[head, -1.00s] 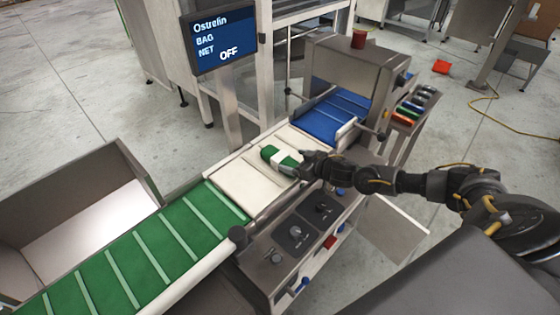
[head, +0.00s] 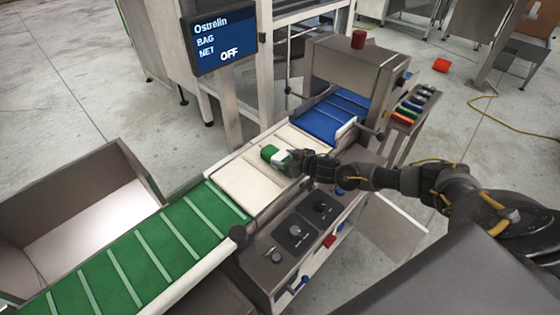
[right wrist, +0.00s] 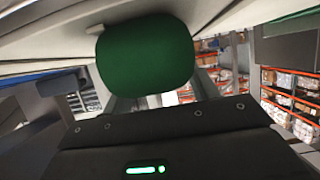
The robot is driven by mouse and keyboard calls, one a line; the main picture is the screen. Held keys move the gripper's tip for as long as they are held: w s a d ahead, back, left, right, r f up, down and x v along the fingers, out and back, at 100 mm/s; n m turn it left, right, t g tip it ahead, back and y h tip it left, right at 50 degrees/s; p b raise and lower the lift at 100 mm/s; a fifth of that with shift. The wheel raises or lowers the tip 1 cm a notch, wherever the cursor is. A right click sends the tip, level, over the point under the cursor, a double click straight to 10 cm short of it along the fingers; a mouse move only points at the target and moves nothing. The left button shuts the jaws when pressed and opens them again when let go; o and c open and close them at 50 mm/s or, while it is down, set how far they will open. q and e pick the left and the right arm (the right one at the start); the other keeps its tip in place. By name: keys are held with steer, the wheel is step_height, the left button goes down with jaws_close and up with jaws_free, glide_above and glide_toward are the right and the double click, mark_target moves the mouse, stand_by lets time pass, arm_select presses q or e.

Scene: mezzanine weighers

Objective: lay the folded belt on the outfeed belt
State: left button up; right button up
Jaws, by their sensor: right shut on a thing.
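The folded belt (head: 270,153), a small green bundle with a white band, is at the white middle belt (head: 250,184) of the weigher. My right gripper (head: 287,161) is shut on it, reaching in from the right and hiding part of it. In the right wrist view the folded belt (right wrist: 147,55) fills the space between the fingers. I cannot tell whether it touches the white surface. A green slatted belt (head: 150,252) runs to the lower left and a blue slatted belt (head: 325,122) lies beyond; no label shows which is the outfeed belt. My left gripper is out of view.
A display (head: 220,40) reading OFF stands behind the belts. A metal housing (head: 350,72) with a red cylinder on top spans the blue belt. A control panel (head: 300,228) with knobs fronts the white belt. An open metal bin (head: 80,210) stands left of the green belt.

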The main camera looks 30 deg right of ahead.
mark_target(286, 158)
steer(key=shift+c, duration=1.3)
steer(key=shift+r, duration=0.15)
steer(key=shift+r, duration=0.25)
step_height(286, 158, up, 3)
steer(key=shift+d+f+b, duration=0.1)
steer(key=shift+f+b, duration=0.1)
steer(key=shift+b, duration=0.35)
steer(key=s+d+r, duration=0.1)
steer(key=r, duration=0.1)
steer(key=s+r, duration=0.2)
steer(key=s+d+r, duration=0.1)
steer(key=r, duration=0.1)
steer(key=shift+s+d, duration=0.3)
steer(key=shift+d, duration=0.05)
steer(key=d+b+v, duration=0.1)
steer(key=b+v, duration=0.1)
steer(key=v, duration=0.7)
steer(key=shift+w+d, duration=0.25)
steer(key=shift+w, duration=0.1)
